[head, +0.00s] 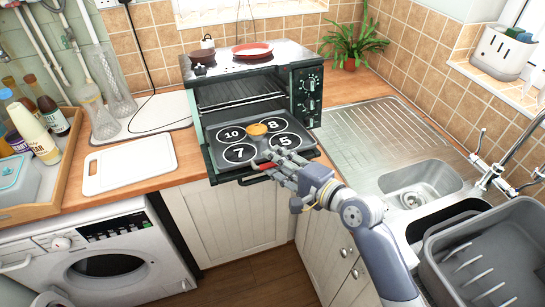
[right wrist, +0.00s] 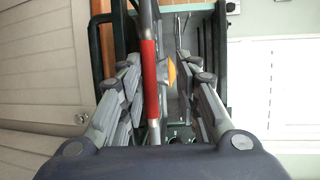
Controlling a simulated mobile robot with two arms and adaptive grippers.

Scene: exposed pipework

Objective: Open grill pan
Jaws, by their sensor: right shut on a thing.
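The small grill oven (head: 246,80) stands on the corner of the worktop, with its front open and a wire rack visible inside. Its lowered dark front panel (head: 218,133) is about level and carries numbered white circles and a small orange piece (head: 257,129). My right gripper (head: 270,168) is at the panel's front edge, shut on a bar with a red grip (right wrist: 149,75). In the right wrist view the bar runs between the fingers. A grey part at the bottom left edge looks like my left gripper (head: 53,298); its fingers are unclear.
A white chopping board (head: 130,165) and a wooden tray (head: 60,180) with bottles are on the left worktop. The sink (head: 415,180), its tap and a grey dish rack (head: 495,260) are on the right. A washing machine (head: 110,260) is below left.

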